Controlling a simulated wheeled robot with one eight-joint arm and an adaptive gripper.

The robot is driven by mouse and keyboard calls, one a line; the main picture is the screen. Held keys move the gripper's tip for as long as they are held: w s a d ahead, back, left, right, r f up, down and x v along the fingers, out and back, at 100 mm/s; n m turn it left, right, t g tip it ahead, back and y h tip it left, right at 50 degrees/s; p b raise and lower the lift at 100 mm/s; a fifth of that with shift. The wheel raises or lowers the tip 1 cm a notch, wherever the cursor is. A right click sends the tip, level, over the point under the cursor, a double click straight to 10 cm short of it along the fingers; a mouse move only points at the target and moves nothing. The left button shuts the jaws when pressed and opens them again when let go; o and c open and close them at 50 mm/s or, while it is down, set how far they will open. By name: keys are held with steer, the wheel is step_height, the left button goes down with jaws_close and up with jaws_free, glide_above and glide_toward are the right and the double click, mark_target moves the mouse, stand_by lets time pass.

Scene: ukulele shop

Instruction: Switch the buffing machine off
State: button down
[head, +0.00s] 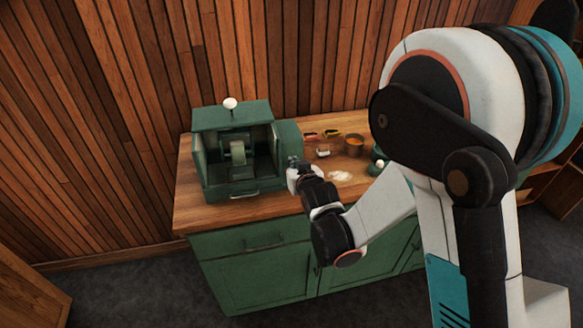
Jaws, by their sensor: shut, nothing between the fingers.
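The buffing machine (215,117) is a green box with an open front on the left part of the wooden counter. A pale wheel (238,152) shows inside it, and a white round knob (230,103) stands on top. My gripper (293,163) is shut and empty, close to the right front side of the machine. I cannot tell whether it touches the machine. No switch can be made out; my gripper and wrist hide part of the machine's right side. I cannot tell whether the wheel is turning.
The wooden counter (255,207) sits on green cabinets (265,275) against a slatted wood wall. An orange-brown tin (354,145), a white patch (340,176) and small items lie right of the machine. My arm covers the counter's right part. Dark floor lies in front.

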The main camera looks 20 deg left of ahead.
steer(key=b+x, duration=0.1)
steer(key=x, duration=0.8)
steer(key=shift+w+f, duration=0.15)
steer(key=shift+w, duration=0.1)
steer(key=shift+s+d+f+b, duration=0.1)
steer(key=shift+s+f+b, duration=0.05)
steer(key=shift+f, duration=0.45)
steer(key=shift+s+f+b, duration=0.15)
steer(key=shift+f, duration=0.45)
steer(key=shift+s+d+f, duration=0.1)
steer(key=shift+s+f, duration=0.05)
steer(key=shift+f, duration=0.55)
